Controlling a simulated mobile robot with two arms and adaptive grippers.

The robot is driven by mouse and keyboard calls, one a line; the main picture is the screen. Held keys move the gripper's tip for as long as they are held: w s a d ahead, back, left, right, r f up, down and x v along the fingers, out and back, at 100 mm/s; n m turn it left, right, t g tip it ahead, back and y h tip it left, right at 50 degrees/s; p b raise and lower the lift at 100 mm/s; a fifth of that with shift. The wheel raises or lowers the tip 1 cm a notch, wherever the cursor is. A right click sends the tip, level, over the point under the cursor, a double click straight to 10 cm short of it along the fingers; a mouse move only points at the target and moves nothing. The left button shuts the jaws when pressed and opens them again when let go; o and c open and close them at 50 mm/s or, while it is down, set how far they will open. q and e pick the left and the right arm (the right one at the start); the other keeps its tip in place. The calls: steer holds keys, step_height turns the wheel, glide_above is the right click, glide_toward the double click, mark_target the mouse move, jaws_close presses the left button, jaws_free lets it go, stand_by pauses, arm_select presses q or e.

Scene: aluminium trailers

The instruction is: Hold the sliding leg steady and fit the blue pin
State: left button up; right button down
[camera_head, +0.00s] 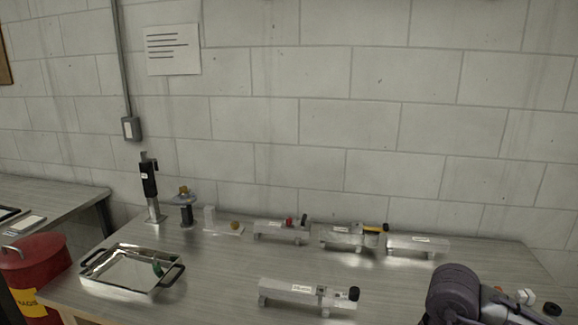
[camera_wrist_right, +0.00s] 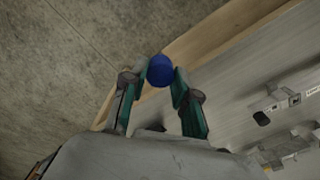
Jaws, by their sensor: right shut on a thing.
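The blue pin (camera_wrist_right: 160,71) shows as a round blue end between the fingertips of my right gripper (camera_wrist_right: 160,82) in the right wrist view. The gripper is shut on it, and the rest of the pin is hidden. Below the fingers in that view are a floor and the wooden table edge. An aluminium rail unit (camera_head: 308,296) with a label and black knob lies at the table's front middle. A similar unit shows in the right wrist view (camera_wrist_right: 283,100), apart from the gripper. I cannot tell which part is the sliding leg. My left gripper is not in view.
Several aluminium units stand along the back, including one with a red part (camera_head: 281,231) and one with a yellow part (camera_head: 370,238). A metal tray (camera_head: 125,288) with a green item inside is at left. A red bin (camera_head: 38,262) stands beside the table. The table between is clear.

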steer(key=s+a+n+b, duration=0.1)
steer(key=s+a+n, duration=0.3)
steer(key=n, duration=0.9)
steer(key=shift+s+f, duration=0.3)
steer(key=shift+s, duration=0.4)
steer(key=shift+a+f+b, duration=0.1)
steer(key=shift+b, duration=0.25)
